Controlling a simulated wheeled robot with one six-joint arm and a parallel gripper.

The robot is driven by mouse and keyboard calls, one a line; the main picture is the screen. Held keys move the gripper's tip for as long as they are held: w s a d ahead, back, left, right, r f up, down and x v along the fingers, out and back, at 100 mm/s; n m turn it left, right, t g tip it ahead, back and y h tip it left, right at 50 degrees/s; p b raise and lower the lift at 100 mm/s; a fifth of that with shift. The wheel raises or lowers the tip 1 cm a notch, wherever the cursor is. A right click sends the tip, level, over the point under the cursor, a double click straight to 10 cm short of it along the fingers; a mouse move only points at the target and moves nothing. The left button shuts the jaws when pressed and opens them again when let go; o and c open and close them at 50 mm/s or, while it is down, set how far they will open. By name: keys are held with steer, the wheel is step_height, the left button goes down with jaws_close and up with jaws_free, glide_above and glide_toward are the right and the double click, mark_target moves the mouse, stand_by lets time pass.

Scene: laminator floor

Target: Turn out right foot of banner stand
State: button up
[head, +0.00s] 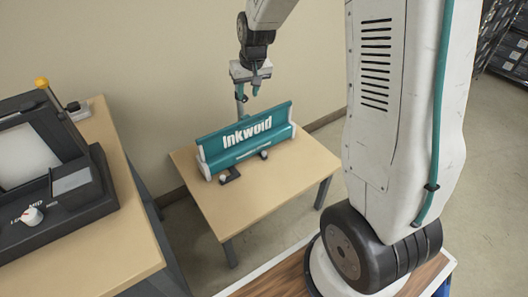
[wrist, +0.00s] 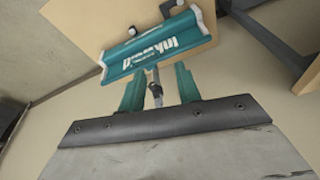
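The teal banner stand (head: 246,139) with white end caps and "Inkwold" lettering sits on a small wooden table. It also shows upside down in the wrist view (wrist: 155,47). A dark foot with a light knob (head: 230,176) sticks out from its front left. At the front right only a small dark and light foot end (head: 264,155) shows, close against the base. A grey pole (head: 240,105) rises behind the stand. My gripper (head: 249,91) hangs above and behind the stand, fingers apart. In the wrist view the pole appears between the teal fingers, with gaps either side.
The small table (head: 285,172) has bare top in front and to the right of the stand. A laminator (head: 60,160) stands on a larger bench (head: 140,215) at the left. A beige wall is behind. Dark shelving (head: 508,50) is far right.

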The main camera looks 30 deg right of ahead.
steer(key=w+d+f, duration=0.4)
steer(key=w+f, duration=0.1)
steer(key=f, duration=0.4)
steer(key=m+t+h, duration=0.1)
steer(key=m+h, duration=0.1)
glide_toward(264, 152)
steer(key=x, duration=0.8)
steer(key=shift+f, duration=0.1)
jaws_close()
